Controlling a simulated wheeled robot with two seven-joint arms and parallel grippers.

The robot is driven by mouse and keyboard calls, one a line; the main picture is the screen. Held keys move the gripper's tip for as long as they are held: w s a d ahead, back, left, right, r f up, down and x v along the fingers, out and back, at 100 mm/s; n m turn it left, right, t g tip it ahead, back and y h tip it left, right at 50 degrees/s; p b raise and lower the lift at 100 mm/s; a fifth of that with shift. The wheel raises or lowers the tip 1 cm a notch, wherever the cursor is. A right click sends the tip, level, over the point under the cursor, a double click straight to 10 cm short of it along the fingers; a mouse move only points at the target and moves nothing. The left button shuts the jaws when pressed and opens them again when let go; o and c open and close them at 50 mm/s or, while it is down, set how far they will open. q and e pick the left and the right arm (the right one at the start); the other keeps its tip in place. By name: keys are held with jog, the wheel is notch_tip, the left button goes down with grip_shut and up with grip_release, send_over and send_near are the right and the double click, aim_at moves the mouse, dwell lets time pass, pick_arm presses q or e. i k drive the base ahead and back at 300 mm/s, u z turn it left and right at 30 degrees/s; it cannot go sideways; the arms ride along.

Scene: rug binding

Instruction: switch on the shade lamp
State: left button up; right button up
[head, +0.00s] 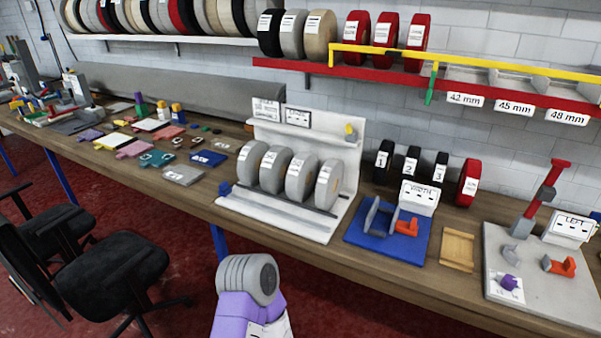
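No thing in the head view is plainly a lamp. A white stand (262,224) on the workbench holds several grey rolls (299,177) with white labels in a row. A small yellow piece (350,131) sits on the right part of the stand's back panel; I cannot tell if it is a lamp or a switch. Two framed labels (298,117) are at the top left of that panel, too small to read surely. A purple and grey part of my own arm shows at the bottom middle. Neither of my grippers is in view.
Right of the stand are a blue fixture (388,248), a wooden block (457,249) and a grey board (540,300) with a red-handled device. Black and red rolls (467,184) stand behind. A red shelf (470,87) hangs above. Black chairs (110,265) stand at the left front.

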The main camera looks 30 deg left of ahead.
aim_at(348, 130)
jog(key=u, duration=0.45)
jog(key=k, duration=0.55)
jog(key=u, duration=0.9)
jog(key=i, duration=0.75)
jog(key=z, duration=0.85)
jog(key=i, duration=0.4)
jog(key=z, duration=0.45)
